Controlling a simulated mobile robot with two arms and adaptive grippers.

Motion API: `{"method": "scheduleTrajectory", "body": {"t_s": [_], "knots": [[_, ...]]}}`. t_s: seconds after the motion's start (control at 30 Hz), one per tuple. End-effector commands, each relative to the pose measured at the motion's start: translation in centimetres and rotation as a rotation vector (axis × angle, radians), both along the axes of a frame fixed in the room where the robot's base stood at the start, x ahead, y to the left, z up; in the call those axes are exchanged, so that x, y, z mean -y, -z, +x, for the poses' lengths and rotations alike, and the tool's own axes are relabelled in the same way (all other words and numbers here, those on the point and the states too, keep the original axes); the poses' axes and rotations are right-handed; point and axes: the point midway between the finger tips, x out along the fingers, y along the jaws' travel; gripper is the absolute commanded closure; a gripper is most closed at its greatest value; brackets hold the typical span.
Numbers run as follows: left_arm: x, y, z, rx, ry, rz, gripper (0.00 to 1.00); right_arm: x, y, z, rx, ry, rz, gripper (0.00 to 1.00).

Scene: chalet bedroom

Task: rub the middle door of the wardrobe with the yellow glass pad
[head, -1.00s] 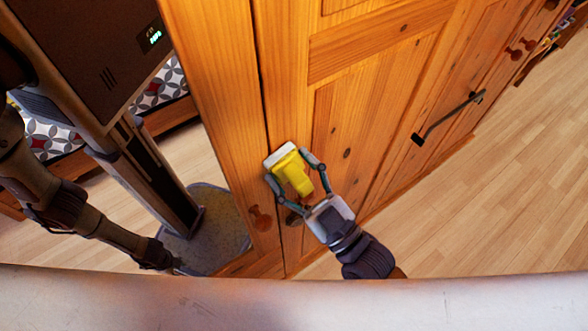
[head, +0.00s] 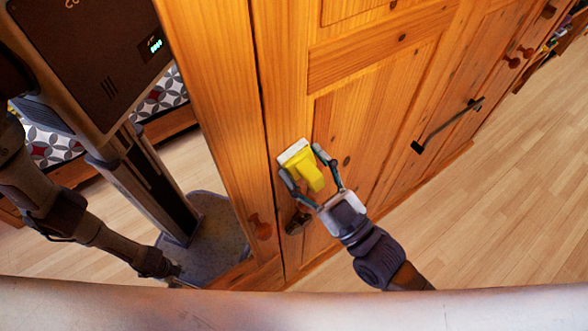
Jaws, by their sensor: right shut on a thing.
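The wardrobe's middle door (head: 375,105) is orange pine with recessed panels. The yellow glass pad (head: 311,174) has a yellow grip and a pale flat face (head: 294,151). My right gripper (head: 304,166) is shut on the yellow grip, with a finger on each side. The pale face is at the door's left stile, just right of the seam; I cannot tell for sure if it touches. My left arm comes in at the left, and its dark end (head: 160,266) is low in the picture, with its fingers not clear.
A round wooden knob (head: 261,228) is left of the seam, and a dark metal piece (head: 297,222) is below the pad. A black bar handle (head: 446,127) sticks out to the right. Wooden floor (head: 500,200) lies clear at the right.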

Motion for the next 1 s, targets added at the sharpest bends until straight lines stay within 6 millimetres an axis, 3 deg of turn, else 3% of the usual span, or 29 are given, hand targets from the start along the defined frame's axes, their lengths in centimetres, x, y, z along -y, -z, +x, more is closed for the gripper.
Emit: {"method": "scheduleTrajectory", "body": {"t_s": [0.37,0.8,1.0], "knots": [[0.0,-0.3,0.0,0.000,0.000,0.000,0.60,0.3,0.0,0.6,-0.001,0.000,0.001,0.66],[0.0,-1.1,0.0,0.000,0.000,0.000,0.60,-2.7,-0.1,-1.3,-0.002,0.000,0.003,0.66],[0.0,-1.1,0.0,0.000,0.000,0.000,0.60,-3.1,0.0,-1.5,-0.001,0.000,0.001,0.66]]}}
